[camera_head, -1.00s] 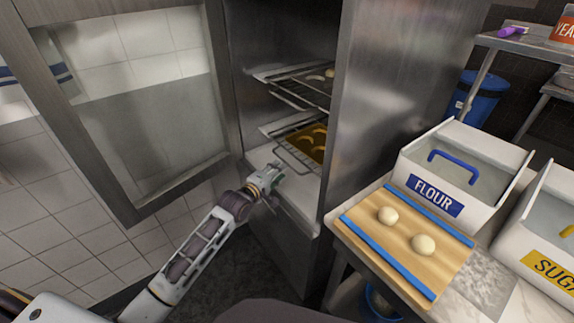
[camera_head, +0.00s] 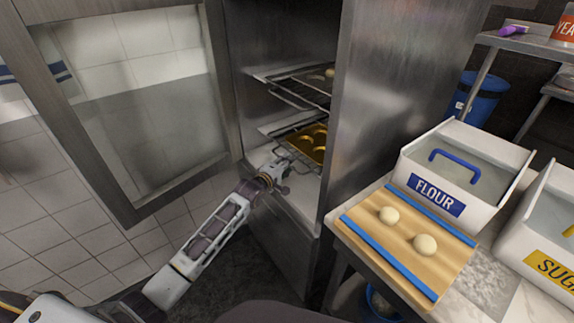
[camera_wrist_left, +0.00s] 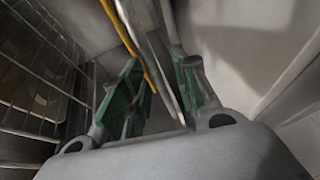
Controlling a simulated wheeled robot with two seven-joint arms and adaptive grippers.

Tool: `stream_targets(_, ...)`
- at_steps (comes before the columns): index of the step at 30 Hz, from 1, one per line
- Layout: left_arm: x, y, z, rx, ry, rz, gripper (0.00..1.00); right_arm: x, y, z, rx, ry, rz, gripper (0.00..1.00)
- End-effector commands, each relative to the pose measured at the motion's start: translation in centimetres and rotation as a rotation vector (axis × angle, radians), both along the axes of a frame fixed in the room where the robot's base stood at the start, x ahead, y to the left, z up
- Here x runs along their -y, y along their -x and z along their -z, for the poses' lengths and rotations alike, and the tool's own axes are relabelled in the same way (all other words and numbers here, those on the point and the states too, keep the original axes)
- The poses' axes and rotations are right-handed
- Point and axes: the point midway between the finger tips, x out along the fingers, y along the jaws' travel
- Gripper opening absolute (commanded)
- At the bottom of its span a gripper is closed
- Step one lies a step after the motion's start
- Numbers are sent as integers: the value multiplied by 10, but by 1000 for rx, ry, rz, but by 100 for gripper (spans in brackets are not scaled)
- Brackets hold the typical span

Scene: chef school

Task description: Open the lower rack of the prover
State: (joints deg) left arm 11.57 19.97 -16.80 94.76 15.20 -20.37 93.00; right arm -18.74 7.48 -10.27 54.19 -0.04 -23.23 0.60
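The prover (camera_head: 345,190) stands with its glass door (camera_head: 135,120) swung open to the left. Its lower rack (camera_head: 305,166) is inside and carries a golden tray (camera_head: 318,148) with pale curved dough pieces. My left gripper (camera_head: 284,170) is inside the opening, at the front left of the lower rack. In the left wrist view, the green-padded fingers (camera_wrist_left: 160,90) stand apart, with thin metal and yellow edges showing between them. Rack wires (camera_wrist_left: 30,110) run along the left there. I cannot tell whether a finger touches the rack. My right gripper is not in view.
An upper rack (camera_head: 305,88) sits above the lower one. A table to the right holds a wooden board (camera_head: 400,265) with two dough balls, a flour bin (camera_head: 470,170) and a sugar bin (camera_head: 555,235). A blue bin (camera_head: 485,98) stands behind.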

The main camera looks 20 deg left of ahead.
Motion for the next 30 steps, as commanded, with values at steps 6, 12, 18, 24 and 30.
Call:
stream_targets(6,1,-2,1,-1,0,0,30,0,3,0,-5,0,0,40)
stream_targets(12,1,-2,1,-1,0,0,28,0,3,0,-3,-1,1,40)
stream_targets(18,1,-2,1,-1,0,0,2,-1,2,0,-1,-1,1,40)
stream_targets(24,1,-2,1,-1,1,0,0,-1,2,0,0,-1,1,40)
stream_targets(30,1,-2,1,-1,1,0,0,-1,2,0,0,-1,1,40)
